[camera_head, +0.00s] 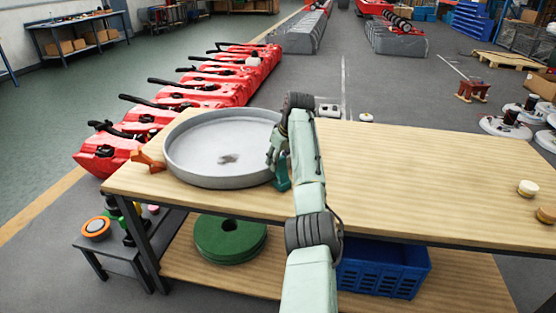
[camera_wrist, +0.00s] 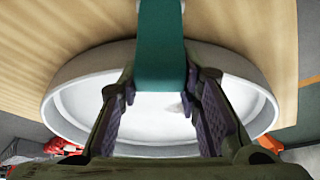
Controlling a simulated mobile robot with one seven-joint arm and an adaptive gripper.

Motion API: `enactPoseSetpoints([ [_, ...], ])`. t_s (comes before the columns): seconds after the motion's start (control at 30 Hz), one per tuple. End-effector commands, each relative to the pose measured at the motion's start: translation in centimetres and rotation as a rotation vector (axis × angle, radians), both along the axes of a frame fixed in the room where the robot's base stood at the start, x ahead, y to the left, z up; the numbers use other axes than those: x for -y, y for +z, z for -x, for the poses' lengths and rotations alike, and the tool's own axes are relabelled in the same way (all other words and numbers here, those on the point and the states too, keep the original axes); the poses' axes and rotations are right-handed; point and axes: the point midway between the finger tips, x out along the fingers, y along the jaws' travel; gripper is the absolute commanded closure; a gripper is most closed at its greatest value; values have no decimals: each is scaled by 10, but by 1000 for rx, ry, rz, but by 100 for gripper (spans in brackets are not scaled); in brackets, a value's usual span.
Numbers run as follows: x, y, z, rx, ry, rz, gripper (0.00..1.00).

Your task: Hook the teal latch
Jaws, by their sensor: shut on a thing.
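The teal latch (camera_head: 282,180) is at the right side of the round grey tank (camera_head: 222,182) on the wooden workbench. In the wrist view the teal latch (camera_wrist: 161,45) runs down from the top edge between my fingers. My gripper (camera_wrist: 160,88) is shut on it, with one finger pad on each side. In the head view my gripper (camera_head: 278,158) is at the tank's right rim and partly covers the latch. I cannot tell whether the latch's end is hooked over the rim. An orange latch (camera_head: 148,161) is at the tank's left side.
The workbench (camera_head: 430,170) is clear to the right, except for two small round pieces (camera_head: 528,188) near the right edge. A green disc stack (camera_head: 230,240) and a blue crate (camera_head: 385,268) are on the shelf below. Red machines (camera_head: 205,95) stand behind.

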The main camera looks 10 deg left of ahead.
Motion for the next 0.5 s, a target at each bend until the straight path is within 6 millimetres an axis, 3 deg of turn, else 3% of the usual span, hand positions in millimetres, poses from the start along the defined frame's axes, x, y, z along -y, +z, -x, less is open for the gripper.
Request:
enactPoseSetpoints([
  [0.2,-1,-1,0,0,2,0,100],
  [0.23,-1,-1,0,0,2,0,67],
  [0.5,0,-1,0,1,1,-1,49],
])
